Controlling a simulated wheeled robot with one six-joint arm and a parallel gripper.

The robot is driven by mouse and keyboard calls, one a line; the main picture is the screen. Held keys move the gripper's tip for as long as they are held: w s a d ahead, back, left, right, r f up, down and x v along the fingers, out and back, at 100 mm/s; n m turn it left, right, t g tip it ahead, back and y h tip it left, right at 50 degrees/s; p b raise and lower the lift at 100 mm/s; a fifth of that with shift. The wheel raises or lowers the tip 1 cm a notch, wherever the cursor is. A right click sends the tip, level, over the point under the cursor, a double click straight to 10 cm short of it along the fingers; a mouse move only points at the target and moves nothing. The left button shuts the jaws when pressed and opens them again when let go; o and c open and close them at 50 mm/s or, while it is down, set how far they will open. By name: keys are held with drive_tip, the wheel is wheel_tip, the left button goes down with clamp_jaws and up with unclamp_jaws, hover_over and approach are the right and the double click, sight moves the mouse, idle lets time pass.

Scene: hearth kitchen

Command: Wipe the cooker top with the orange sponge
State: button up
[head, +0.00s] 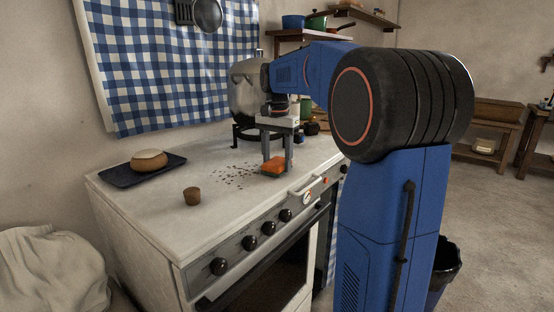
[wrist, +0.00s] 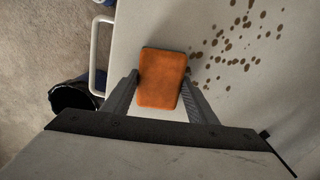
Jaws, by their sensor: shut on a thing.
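The orange sponge (head: 273,166) is between the fingers of my gripper (head: 277,160), low at the front edge of the white cooker top (head: 160,220). In the wrist view the sponge (wrist: 161,78) sits between both fingertips of my gripper (wrist: 163,88), which is shut on it. I cannot tell whether the sponge touches the top. Brown spots (head: 236,177) lie on the cooker top to the left of the sponge. In the wrist view the spots (wrist: 240,38) are to its upper right.
A pot-like vessel (head: 243,92) stands behind my gripper. A rail (wrist: 96,55) runs along the front edge.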

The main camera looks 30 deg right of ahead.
sight(247, 161)
drive_tip(key=shift+f, duration=0.15)
drive_tip(key=shift+w, duration=0.15)
drive_tip(key=shift+w+a, duration=0.3)
drive_tip(key=shift+w, duration=0.45)
drive_tip(key=shift+w+a, duration=0.3)
drive_tip(key=shift+w, duration=0.45)
drive_tip(key=shift+w+a, duration=0.3)
drive_tip(key=shift+w, duration=0.5)
drive_tip(key=shift+w+a, duration=0.25)
drive_tip(key=shift+w, duration=0.5)
drive_tip(key=shift+w+a, duration=0.3)
drive_tip(key=shift+w, duration=0.55)
drive_tip(key=shift+w+a, duration=0.3)
drive_tip(key=shift+w, duration=0.5)
drive_tip(key=shift+w+a+f, duration=0.1)
drive_tip(key=shift+w+a, duration=0.2)
drive_tip(key=shift+w, duration=0.5)
drive_tip(key=shift+w+a+f, duration=0.1)
drive_tip(key=shift+w+a, duration=0.2)
drive_tip(key=shift+w, duration=0.5)
